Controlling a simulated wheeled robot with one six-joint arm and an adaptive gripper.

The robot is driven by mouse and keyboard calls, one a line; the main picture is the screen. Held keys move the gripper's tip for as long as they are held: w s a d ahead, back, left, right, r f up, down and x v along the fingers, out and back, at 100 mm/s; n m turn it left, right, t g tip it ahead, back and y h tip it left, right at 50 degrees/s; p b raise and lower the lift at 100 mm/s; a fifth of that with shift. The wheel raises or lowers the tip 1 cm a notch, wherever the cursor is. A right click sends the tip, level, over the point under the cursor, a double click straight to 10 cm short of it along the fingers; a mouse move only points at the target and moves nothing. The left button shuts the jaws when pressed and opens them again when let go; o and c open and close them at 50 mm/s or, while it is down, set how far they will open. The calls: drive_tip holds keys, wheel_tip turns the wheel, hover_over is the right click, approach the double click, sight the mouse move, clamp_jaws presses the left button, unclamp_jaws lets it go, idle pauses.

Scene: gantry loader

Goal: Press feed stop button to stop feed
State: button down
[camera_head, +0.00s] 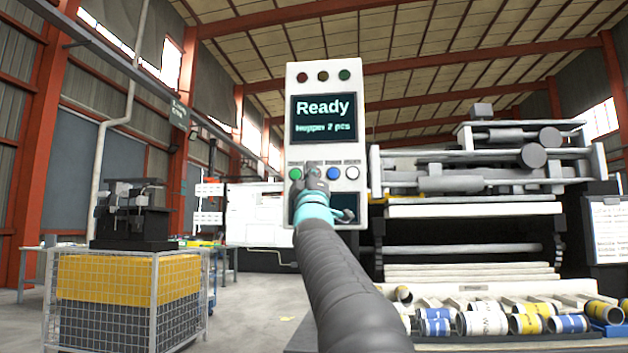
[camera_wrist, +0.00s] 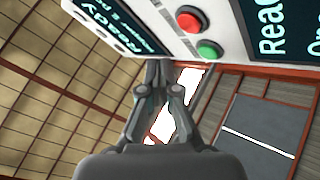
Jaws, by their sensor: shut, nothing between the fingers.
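The white control panel (camera_head: 325,76) stands upright ahead, with a screen (camera_head: 324,118) reading "Ready" and "hopper 2 pcs". Its button row shows a green button (camera_head: 295,174), a blue button (camera_head: 333,174) and a white button (camera_head: 352,172). The small labels are too blurred to read. A red button (camera_wrist: 188,20) shows beside the green one in the wrist view; my gripper covers that spot in the head view. My gripper (camera_wrist: 160,66) is shut and empty, close in front of the panel. I cannot tell whether its fingertips touch the panel.
A large roller machine (camera_head: 475,209) stands to the right, with a tray of several coloured cylinders (camera_head: 487,322) in front. A wire cage bin (camera_head: 154,305) with yellow panels stands at the left. Open floor lies between the bin and my arm.

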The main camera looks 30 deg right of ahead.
drive_tip(key=shift+s+a+b, duration=0.3)
drive_tip(key=shift+s+a, duration=0.2)
drive_tip(key=shift+s, duration=0.25)
idle(0.3)
drive_tip(key=s+a+f+m+g+y+p, duration=0.1)
drive_tip(key=s+a+f+g+y, duration=0.25)
drive_tip(key=f, duration=0.45)
drive_tip(key=s+a+f+m+g+y+p, duration=0.1)
drive_tip(key=s+a+f+g+y, duration=0.1)
drive_tip(key=a+f, duration=0.5)
drive_tip(key=s+a+f+g+y, duration=0.2)
drive_tip(key=s+f+g+y, duration=0.1)
drive_tip(key=f, duration=0.7)
drive_tip(key=s+a+f+m+g, duration=0.2)
drive_tip(key=s+f+g, duration=0.1)
drive_tip(key=s+f, duration=0.6)
drive_tip(key=s+a+f+m+g+y+p, duration=0.1)
drive_tip(key=s+f+g, duration=0.3)
drive_tip(key=s+f, duration=0.5)
drive_tip(key=s+a+f+m+g+p, duration=0.1)
drive_tip(key=s+f+g, duration=0.3)
drive_tip(key=s+f, duration=0.5)
wheel_tip(320, 180, down, 6)
drive_tip(key=shift+s+a+m+y, duration=0.25)
drive_tip(key=shift+a+m+y, duration=0.1)
drive_tip(key=shift+a+m, duration=0.55)
